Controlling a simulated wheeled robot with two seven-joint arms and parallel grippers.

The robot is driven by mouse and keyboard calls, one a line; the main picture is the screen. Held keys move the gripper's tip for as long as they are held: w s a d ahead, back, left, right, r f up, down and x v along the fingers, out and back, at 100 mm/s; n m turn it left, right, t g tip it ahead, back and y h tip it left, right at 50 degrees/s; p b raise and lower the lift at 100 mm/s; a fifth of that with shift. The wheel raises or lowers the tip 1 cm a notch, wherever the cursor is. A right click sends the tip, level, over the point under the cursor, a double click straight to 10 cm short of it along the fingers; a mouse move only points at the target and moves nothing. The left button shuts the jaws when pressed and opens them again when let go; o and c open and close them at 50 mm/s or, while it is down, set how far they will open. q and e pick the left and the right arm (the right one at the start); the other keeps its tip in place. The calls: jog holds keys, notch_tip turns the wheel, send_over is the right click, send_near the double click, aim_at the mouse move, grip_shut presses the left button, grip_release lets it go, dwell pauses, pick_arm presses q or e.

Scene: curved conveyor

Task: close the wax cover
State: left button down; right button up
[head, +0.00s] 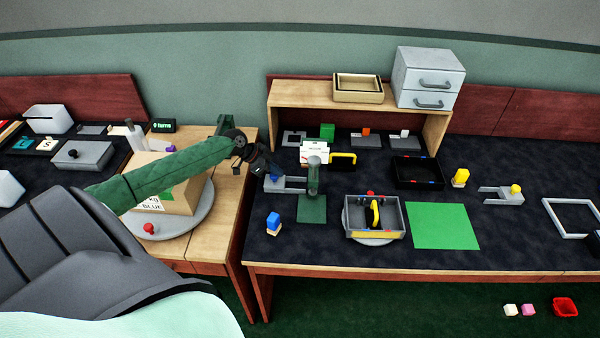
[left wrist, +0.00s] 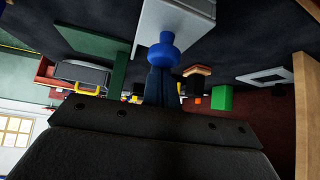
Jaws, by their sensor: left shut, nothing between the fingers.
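No label that I can read marks a wax cover, so I cannot tell for sure which part it is. A grey sliding piece (head: 290,186) with a blue knob lies on the dark table, below and beside my left gripper (head: 271,173). In the left wrist view the blue knob (left wrist: 163,54) stands out from a light grey block (left wrist: 182,22). The shut, empty fingers of my left gripper (left wrist: 162,84) are right by the knob; I cannot tell whether they touch it. My right gripper is not in view.
A green post (head: 313,180) stands just right of the left gripper. A wooden shelf (head: 290,95) rises behind. A blue block (head: 273,222) and a grey bin (head: 361,208) are nearer the front. A similar yellow-knobbed slider (head: 505,195) lies right. A green mat (head: 443,227) is bare.

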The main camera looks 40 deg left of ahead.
aim_at(270, 180)
pick_arm(q)
jog(key=shift+a+f, duration=0.1)
jog(key=shift+f, duration=0.05)
